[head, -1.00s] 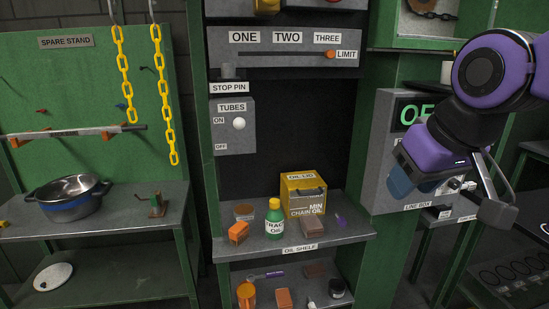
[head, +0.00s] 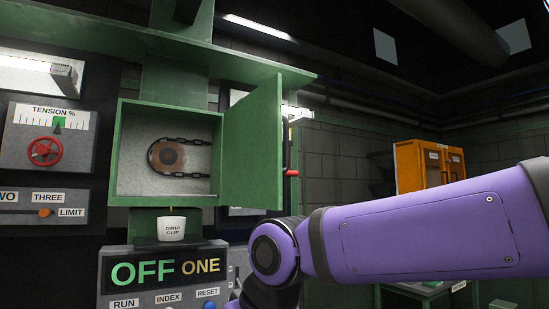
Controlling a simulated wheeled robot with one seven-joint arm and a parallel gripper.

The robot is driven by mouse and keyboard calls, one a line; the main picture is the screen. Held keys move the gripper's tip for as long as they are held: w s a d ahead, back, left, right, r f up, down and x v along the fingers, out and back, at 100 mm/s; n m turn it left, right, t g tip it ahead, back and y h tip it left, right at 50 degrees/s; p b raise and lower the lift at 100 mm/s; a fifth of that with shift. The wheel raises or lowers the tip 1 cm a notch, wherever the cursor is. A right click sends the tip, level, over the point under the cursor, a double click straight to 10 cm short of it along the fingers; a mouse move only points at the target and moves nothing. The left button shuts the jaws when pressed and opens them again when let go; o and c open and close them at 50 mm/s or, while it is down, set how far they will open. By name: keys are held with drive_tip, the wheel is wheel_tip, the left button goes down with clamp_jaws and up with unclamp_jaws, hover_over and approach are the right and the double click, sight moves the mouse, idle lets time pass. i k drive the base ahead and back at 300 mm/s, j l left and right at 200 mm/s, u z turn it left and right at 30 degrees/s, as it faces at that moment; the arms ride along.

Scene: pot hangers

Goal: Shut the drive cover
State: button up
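The drive cover (head: 252,150) is a green panel hinged on the right side of a green drive box (head: 122,150). It stands swung open, so the inside of the box shows. A round brown sprocket (head: 169,155) with a dark chain (head: 190,141) around it is inside. My purple arm reaches in from the right, below and in front of the cover. My gripper is out of the picture below, so its state does not show.
A white drip cup (head: 171,229) sits under the box. Below it is the line box panel (head: 165,272), reading OFF and ONE, with buttons. A tension panel (head: 48,137) with a red handwheel is at left. An orange cabinet (head: 429,166) stands at the back right.

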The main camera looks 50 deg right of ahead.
sight(252, 170)
drive_tip(key=l, duration=0.4)
drive_tip(key=k+l+u, duration=0.15)
drive_tip(key=l, duration=0.65)
drive_tip(key=k+l+u, duration=0.1)
drive_tip(key=l, duration=0.3)
drive_tip(key=k+l+u, duration=0.1)
drive_tip(key=l, duration=0.3)
drive_tip(key=k+l, duration=0.15)
drive_tip(key=l, duration=0.2)
drive_tip(key=k+l+u, duration=0.2)
drive_tip(key=i+j, duration=0.05)
